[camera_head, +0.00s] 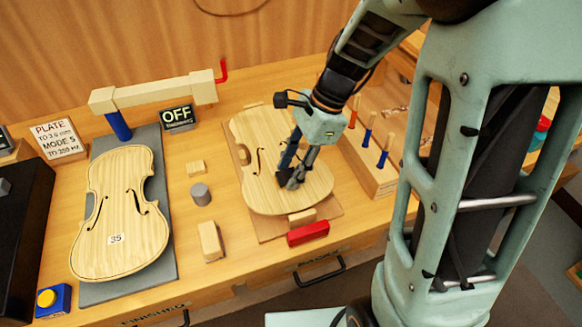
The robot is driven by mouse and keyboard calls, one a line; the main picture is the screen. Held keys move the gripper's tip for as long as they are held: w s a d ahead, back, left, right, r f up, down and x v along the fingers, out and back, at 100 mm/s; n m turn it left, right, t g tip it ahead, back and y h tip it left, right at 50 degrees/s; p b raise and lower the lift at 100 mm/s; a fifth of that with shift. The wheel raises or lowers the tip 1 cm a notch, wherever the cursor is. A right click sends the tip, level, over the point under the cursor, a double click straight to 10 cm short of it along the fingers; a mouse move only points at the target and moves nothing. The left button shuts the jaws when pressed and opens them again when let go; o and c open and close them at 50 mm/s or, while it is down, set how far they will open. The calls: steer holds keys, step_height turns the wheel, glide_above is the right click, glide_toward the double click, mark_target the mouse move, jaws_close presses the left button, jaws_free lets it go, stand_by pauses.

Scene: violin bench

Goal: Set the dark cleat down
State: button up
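My gripper (290,181) points down over the right violin plate (312,196), with its dark fingertips close together at or just above the wood, right of the plate's f-hole. I cannot make out a dark cleat apart from the dark fingertips, so I cannot tell whether one is between them. The contact between fingertips and plate is too small to judge. The fingers and wrist hide part of the plate's middle and upper right.
A plate marked 35 (112,222) lies on a grey mat (160,272) at left. Between the plates are wooden blocks (210,241) and a grey cylinder (200,194). A red block (307,233) sits in front. A tool rack (372,172) stands close at right.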

steer(key=shift+o, duration=0.7)
steer(key=shift+r, duration=0.1)
steer(key=shift+r, duration=0.25)
steer(key=p+v, duration=0.1)
steer(key=v, duration=1)
steer(key=shift+d+r+p, duration=0.25)
steer(key=shift+r+p, duration=0.05)
steer(key=shift+f, duration=0.1)
